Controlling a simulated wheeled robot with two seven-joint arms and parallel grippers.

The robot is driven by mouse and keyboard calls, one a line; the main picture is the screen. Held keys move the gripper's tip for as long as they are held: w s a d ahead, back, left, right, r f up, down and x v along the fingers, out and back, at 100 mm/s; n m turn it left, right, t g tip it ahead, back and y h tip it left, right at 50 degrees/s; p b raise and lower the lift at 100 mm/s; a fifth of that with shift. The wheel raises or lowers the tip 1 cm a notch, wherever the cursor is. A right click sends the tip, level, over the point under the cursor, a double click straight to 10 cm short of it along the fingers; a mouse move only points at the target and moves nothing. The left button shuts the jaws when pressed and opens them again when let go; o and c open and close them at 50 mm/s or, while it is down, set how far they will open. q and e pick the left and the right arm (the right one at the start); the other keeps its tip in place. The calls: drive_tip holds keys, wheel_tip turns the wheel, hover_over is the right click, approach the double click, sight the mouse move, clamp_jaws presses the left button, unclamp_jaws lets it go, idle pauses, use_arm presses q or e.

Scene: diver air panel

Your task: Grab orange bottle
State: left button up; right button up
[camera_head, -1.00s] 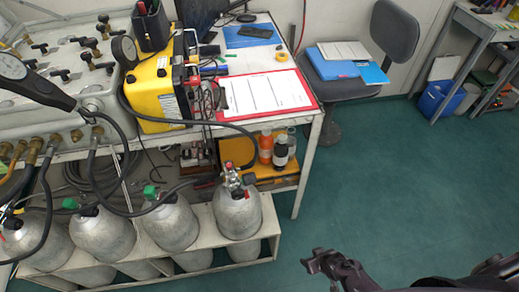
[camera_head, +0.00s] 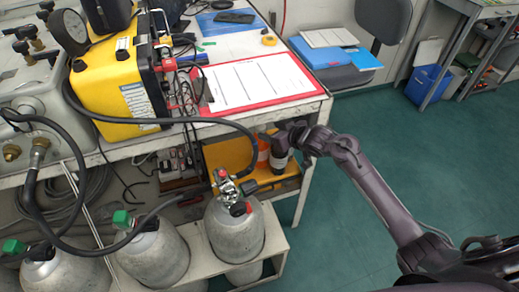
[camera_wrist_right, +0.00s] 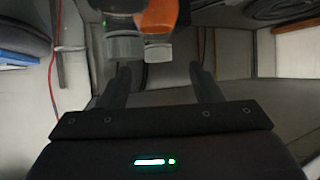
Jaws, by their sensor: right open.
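The orange bottle (camera_head: 263,155) stands on the lower shelf under the bench's right end, partly hidden by my right gripper. A dark bottle (camera_head: 279,161) stands beside it, to the right. In the right wrist view the orange bottle (camera_wrist_right: 160,15) is at the top edge, with a grey cap (camera_wrist_right: 158,52) below it. The dark bottle (camera_wrist_right: 112,5) with its grey cap (camera_wrist_right: 125,48) is just left of it. My right gripper (camera_wrist_right: 162,82) is open and empty, its fingers pointing toward the caps; in the head view it (camera_head: 275,134) is at the shelf opening. My left gripper is out of view.
The bench top with a red clipboard (camera_head: 258,82) is just above the shelf opening. A yellow case (camera_head: 228,152) lies on the shelf to the left. Grey cylinders (camera_head: 236,232) stand in a rack below. The green floor (camera_head: 340,235) to the right is clear.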

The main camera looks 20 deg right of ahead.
sight(264, 129)
drive_tip(key=x, duration=0.3)
drive_tip(key=shift+w+f+b, duration=0.2)
drive_tip(key=shift+w+b, duration=0.1)
drive_tip(key=shift+w, duration=0.05)
drive_tip(key=shift+w+a+f, duration=0.15)
drive_tip(key=shift+w+a, duration=0.05)
drive_tip(key=shift+w, duration=0.15)
drive_tip(key=c, duration=0.4)
clamp_jaws()
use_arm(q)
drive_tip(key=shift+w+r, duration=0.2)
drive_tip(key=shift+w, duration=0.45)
